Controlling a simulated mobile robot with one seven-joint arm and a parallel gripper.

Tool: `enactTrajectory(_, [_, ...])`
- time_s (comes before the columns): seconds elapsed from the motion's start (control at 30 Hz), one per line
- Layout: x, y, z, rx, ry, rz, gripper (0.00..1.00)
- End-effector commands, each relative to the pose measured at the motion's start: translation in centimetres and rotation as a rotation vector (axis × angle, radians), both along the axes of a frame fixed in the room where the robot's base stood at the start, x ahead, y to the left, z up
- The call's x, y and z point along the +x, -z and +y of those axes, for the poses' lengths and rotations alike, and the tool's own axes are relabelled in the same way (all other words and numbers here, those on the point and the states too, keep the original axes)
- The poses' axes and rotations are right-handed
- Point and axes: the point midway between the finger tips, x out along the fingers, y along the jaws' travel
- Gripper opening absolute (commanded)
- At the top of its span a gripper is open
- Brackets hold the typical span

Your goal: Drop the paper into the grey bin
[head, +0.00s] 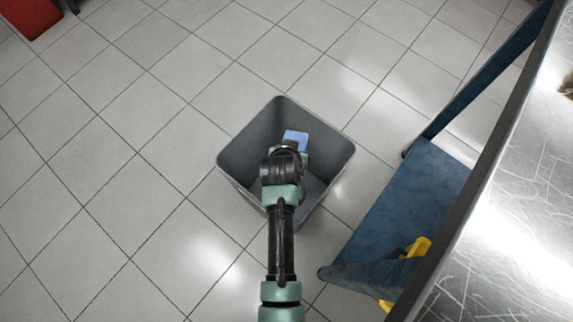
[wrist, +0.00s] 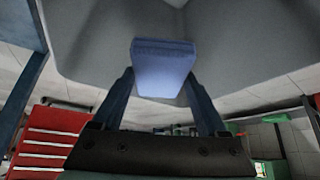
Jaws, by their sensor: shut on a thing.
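The grey bin (head: 245,160) stands on the tiled floor in the middle of the head view, open at the top. My arm reaches over its near rim, and my gripper is over or inside its opening; I cannot tell how deep. A blue block-like piece, which seems to be the paper (head: 296,138), shows at the end of my gripper. In the wrist view the blue paper (wrist: 164,72) sits between the two fingers of my gripper (wrist: 163,88), which is shut on it. The grey bin wall (wrist: 250,45) fills the upper part of that view. My arm hides part of the bin.
A scratched metal worktop (head: 510,230) runs along the right, with a blue cart or shelf (head: 410,200) beside it holding something yellow (head: 418,247). A red object (head: 28,15) is at the top left. The floor left of the bin is clear.

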Motion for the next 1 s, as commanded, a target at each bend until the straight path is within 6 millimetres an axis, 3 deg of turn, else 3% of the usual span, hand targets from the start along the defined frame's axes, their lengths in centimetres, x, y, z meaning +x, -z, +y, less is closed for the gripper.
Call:
enactTrajectory(0.03, [0.0,0.0,0.0,0.0,0.0,0.0,0.8])
enactTrajectory(0.17, [0.0,0.0,0.0,0.0,0.0,0.0,1.0])
enactTrajectory(0.47, [-0.2,-0.5,0.0,0.0,0.0,0.0,1.0])
enactTrajectory(1.0, [-5.8,-9.4,0.9,0.001,-0.001,0.0,1.0])
